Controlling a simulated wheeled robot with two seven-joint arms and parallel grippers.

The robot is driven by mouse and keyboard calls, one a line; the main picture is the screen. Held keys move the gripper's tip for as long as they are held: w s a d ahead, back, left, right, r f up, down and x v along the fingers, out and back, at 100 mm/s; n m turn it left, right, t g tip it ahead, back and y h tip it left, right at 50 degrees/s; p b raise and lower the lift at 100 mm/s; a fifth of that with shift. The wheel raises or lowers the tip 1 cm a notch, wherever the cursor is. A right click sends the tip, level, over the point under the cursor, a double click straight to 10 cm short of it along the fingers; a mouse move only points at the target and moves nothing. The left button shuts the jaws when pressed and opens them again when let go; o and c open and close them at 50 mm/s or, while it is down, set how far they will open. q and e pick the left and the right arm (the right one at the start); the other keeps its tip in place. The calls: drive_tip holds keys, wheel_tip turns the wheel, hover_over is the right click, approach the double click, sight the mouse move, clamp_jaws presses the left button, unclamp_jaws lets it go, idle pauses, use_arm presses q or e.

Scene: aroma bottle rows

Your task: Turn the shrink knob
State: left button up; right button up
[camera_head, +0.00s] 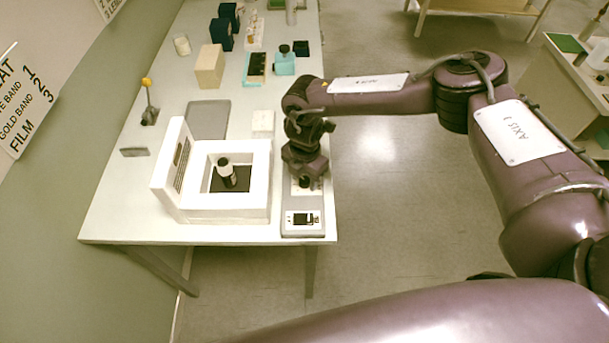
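A narrow grey control panel (303,231) lies at the table's near right corner, with a small black-and-white display or switch (303,218) on its near end. My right gripper (304,182) points down over the far part of this panel. A small dark part shows just under the gripper and may be the knob, mostly hidden by it. I cannot tell whether the fingers are open, shut or touching it. Left of the panel stands a white open-lidded box (228,208) with a dark bottle (226,172) inside on a dark floor. My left gripper is not in view.
The white table (130,215) also bears a grey flat plate (208,119), a small white block (263,123), a tan block (210,66), dark blue boxes (221,34) and a teal bottle (284,62). A yellow-topped stick (148,100) stands at left. Open floor lies right of the table.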

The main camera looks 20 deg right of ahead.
drive_tip(key=c, duration=0.7)
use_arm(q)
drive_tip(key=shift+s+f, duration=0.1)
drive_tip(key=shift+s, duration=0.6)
use_arm(e)
drive_tip(key=shift+c, duration=0.2)
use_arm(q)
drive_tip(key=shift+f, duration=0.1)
